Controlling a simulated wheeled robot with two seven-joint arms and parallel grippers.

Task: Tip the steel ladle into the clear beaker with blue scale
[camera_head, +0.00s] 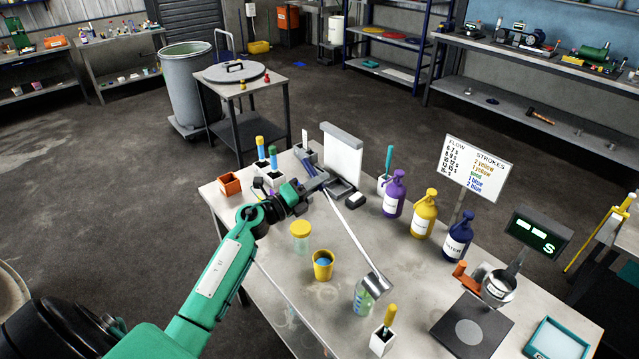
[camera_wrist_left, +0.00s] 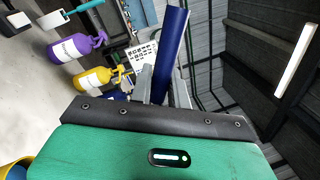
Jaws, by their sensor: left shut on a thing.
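The steel ladle (camera_head: 347,229) has a long thin handle with a blue grip and a small metal cup (camera_head: 376,284). My left gripper (camera_head: 312,184) is shut on the blue grip, which also shows between the fingers in the left wrist view (camera_wrist_left: 167,55). The ladle slants down to the right. Its cup looks tilted at the top of the clear beaker with blue scale (camera_head: 361,301), partly covering it. I cannot tell whether they touch, or what is in the cup. The beaker stands upright on the bench. My right gripper is out of view.
A yellow cup with blue contents (camera_head: 322,266) and a yellow-lidded jar (camera_head: 300,236) stand left of the beaker. A white holder with a yellow-handled tool (camera_head: 383,340) is close in front. Purple, yellow and blue bottles (camera_head: 424,214) stand behind, right. A scale plate (camera_head: 470,333) lies right.

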